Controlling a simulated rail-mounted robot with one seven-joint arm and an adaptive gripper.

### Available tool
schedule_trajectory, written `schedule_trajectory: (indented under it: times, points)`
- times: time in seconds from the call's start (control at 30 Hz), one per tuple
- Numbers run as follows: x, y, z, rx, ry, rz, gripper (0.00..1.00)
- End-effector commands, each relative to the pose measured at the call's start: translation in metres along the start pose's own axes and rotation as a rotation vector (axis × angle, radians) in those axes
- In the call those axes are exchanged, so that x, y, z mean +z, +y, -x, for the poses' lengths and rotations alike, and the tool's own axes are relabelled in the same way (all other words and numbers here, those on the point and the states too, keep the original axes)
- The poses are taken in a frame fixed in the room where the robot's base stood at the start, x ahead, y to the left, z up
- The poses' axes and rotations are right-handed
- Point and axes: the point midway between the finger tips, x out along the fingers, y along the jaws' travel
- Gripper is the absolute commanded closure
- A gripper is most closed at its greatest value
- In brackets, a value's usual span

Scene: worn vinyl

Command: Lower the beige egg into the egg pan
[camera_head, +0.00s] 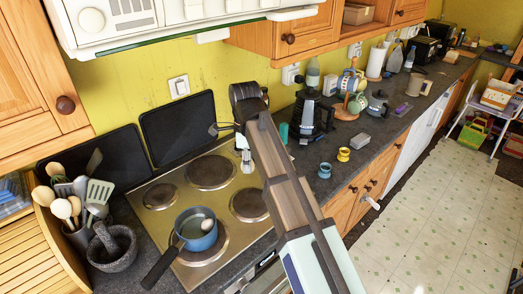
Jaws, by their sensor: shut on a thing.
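The egg pan (183,240) is small and blue with a dark handle, and it sits on the hob's front left plate. A pale beige egg (207,225) shows inside it, near the right wall. My arm reaches in from the bottom right, and my gripper (246,160) hangs over the hob, up and to the right of the pan and apart from it. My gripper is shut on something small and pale. Its fingers mostly hide it, and I cannot tell whether it is another egg.
A utensil pot (78,236) and a dark mortar (111,252) stand left of the hob (225,235).

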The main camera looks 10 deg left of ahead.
Motion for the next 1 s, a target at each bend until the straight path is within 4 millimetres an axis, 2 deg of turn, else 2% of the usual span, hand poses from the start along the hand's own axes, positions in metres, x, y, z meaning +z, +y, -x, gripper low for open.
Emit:
schedule_trajectory:
  times: [1.0]
  points:
    - [0.146,0.101,-0.051,0.000,0.000,0.003,0.92]
